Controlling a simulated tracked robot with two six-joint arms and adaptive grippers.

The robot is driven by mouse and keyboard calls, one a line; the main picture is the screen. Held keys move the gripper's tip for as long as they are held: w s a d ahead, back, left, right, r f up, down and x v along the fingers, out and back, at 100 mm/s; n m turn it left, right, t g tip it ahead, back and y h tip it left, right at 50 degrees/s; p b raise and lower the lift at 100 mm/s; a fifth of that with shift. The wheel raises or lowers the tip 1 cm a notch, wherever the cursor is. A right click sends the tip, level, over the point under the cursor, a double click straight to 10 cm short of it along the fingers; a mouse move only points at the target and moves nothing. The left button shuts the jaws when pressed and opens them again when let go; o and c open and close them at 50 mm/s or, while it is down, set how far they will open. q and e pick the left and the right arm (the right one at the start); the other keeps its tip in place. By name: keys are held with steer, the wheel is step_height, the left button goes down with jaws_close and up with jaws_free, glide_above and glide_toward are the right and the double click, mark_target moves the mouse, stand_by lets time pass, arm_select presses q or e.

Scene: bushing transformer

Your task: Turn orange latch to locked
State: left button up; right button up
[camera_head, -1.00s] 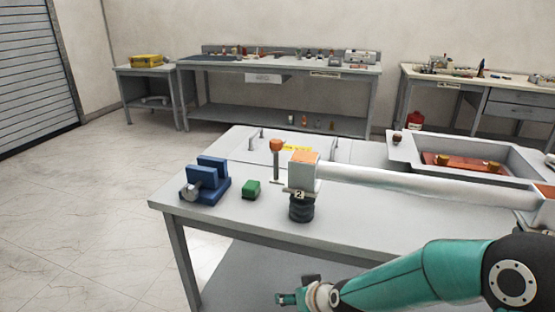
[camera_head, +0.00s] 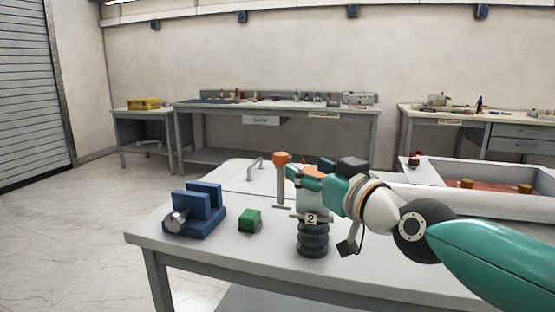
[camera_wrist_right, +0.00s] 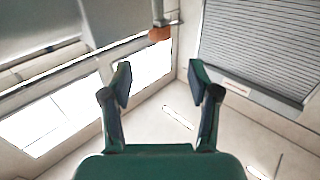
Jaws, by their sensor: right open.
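The orange latch (camera_head: 281,158) is an orange cap on a thin upright grey post on the near table. In the right wrist view an orange block on a grey post (camera_wrist_right: 159,33) shows beyond the fingers, near the top. My right gripper (camera_head: 296,175) is just right of the latch in the head view, over the dark ribbed bushing (camera_head: 313,240) marked 2. Its fingers are spread with nothing between them, as the wrist view shows (camera_wrist_right: 161,82). Whether it touches the latch cannot be told. My left gripper is out of view.
A blue vise (camera_head: 195,212) and a green block (camera_head: 250,220) stand left of the bushing. A grey tray (camera_head: 440,200) with orange-brown contents is at the right. A metal handle (camera_head: 255,168) stands behind.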

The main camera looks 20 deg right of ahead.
mark_target(286, 157)
steer(key=w, duration=0.3)
steer(key=w+a, duration=0.1)
steer(key=w, duration=0.3)
steer(key=w+a, duration=0.1)
steer(key=w, duration=0.3)
steer(key=shift+c, duration=0.4)
